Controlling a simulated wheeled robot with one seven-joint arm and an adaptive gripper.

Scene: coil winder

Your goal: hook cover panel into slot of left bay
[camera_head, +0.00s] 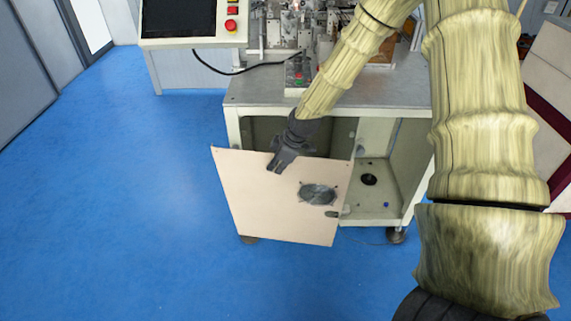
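The cover panel (262,199) is a beige sheet with a round grey fan grille (318,194) and a small dark latch at its right edge. It hangs in front of the left bay (263,131) of the machine's cabinet, tilted, its top edge sloping down to the right. My gripper (281,162) reaches down from above and is shut on the panel's upper edge, with the dark fingers over its front face. The panel hides most of the left bay and its slot. Whether the panel touches the cabinet frame or floor cannot be told.
The right bay (381,178) is open, with a black round part (369,180) and a small blue item inside. The worktop (262,93) carries the winder mechanism and a black cable. A control console (193,22) stands at the back left. The blue floor (120,200) is clear to the left.

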